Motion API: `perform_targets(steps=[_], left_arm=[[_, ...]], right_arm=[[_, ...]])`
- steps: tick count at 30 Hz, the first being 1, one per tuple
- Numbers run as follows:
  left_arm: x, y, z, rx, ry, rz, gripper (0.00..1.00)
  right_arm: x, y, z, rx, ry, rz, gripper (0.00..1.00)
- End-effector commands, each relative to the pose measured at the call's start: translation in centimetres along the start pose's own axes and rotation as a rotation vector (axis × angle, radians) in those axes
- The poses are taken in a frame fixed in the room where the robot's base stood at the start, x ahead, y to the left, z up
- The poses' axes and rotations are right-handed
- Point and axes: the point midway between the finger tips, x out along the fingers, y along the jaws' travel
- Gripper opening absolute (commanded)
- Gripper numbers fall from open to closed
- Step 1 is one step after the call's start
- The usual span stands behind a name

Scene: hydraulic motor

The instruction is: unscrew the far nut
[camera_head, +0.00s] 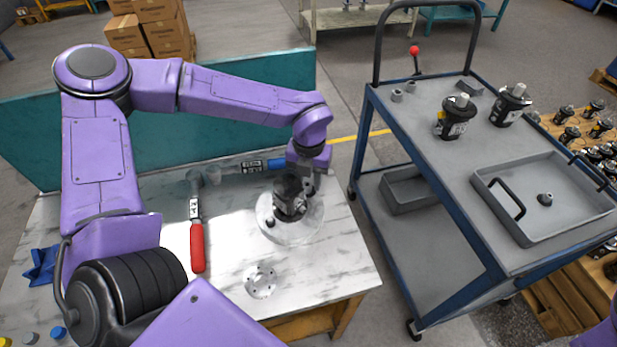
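A dark hydraulic motor (288,200) stands on a round pale disc (272,229) on the marble-topped workbench (225,275). My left gripper (297,190) points down at the motor's upper right side, close to it or touching it. Its dark fingers blend with the dark motor, so I cannot tell whether they are open or shut. The far nut cannot be made out; the gripper and motor cover that spot. My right gripper is out of view; only a bit of purple arm shows at the bottom right corner.
At right, a blue cart (440,160) carries two motors and a grey tray (487,200) holding a small dark part (545,199).

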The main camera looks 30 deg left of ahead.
Motion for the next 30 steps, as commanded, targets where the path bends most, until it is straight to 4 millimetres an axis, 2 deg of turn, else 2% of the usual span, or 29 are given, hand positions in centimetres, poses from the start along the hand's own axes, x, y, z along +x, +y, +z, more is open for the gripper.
perform_targets(steps=[8,12,19,23,30], left_arm=[[-0.5,0.3,-0.5,0.038,0.002,0.001,0.36],[-1.1,0.3,-0.6,0.287,0.005,0.003,0.36],[-0.9,0.2,-0.5,0.753,0.005,0.002,0.36],[-0.3,0.2,-0.4,0.893,0.003,0.001,0.36],[0.0,0.2,-0.4,0.905,0.0,0.001,0.36]], right_arm=[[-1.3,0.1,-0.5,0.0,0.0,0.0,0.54],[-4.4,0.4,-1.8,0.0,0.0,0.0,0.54],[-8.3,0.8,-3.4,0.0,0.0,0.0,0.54],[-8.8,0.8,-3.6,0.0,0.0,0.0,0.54],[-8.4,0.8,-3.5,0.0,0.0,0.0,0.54]])
